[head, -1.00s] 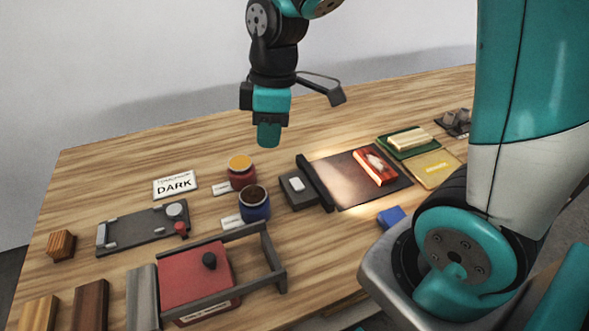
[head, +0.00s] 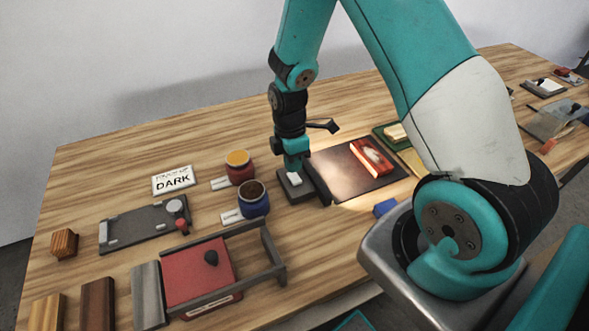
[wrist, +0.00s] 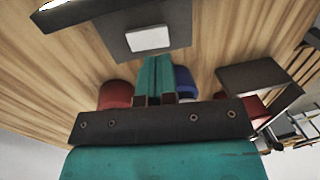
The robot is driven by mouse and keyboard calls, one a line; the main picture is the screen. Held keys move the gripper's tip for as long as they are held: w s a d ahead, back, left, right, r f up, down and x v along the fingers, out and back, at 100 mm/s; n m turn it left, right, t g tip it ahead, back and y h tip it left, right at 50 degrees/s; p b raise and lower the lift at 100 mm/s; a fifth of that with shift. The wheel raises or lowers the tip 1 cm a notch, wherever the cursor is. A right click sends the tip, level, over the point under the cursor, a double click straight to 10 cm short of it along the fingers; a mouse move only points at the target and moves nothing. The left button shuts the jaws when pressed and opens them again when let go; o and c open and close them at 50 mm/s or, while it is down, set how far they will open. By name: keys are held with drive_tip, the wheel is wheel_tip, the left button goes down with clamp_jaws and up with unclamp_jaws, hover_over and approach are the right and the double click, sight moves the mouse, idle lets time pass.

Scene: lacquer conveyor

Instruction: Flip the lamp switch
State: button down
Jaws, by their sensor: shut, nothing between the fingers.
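The lamp switch is a dark grey box (head: 296,190) with a white rocker (head: 294,179) on top, left of a black mat. In the wrist view the box (wrist: 118,43) and its white rocker (wrist: 148,38) lie just beyond my fingertips. My gripper (head: 293,166) is shut and empty, pointing down over the back of the box close to the rocker. In the wrist view my gripper (wrist: 165,60) shows its teal fingers together. I cannot tell whether the fingertips touch the box. Which way the rocker is tilted is too small to tell.
A dark bar (head: 318,182) stands between the box and the lit black mat (head: 345,190), which bears a red object (head: 372,158). Red (head: 240,170) and blue (head: 253,203) jars stand to the left. A card reading DARK (head: 173,180) lies farther left.

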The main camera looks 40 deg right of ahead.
sight(295, 181)
drive_tip(key=shift+s+f+p, duration=0.15)
drive_tip(key=shift+f+p, duration=0.05)
drive_tip(key=shift+f, duration=0.65)
drive_tip(key=shift+s+f+p, duration=0.1)
drive_tip(key=shift+f+p, duration=0.05)
drive_tip(key=shift+f, duration=0.7)
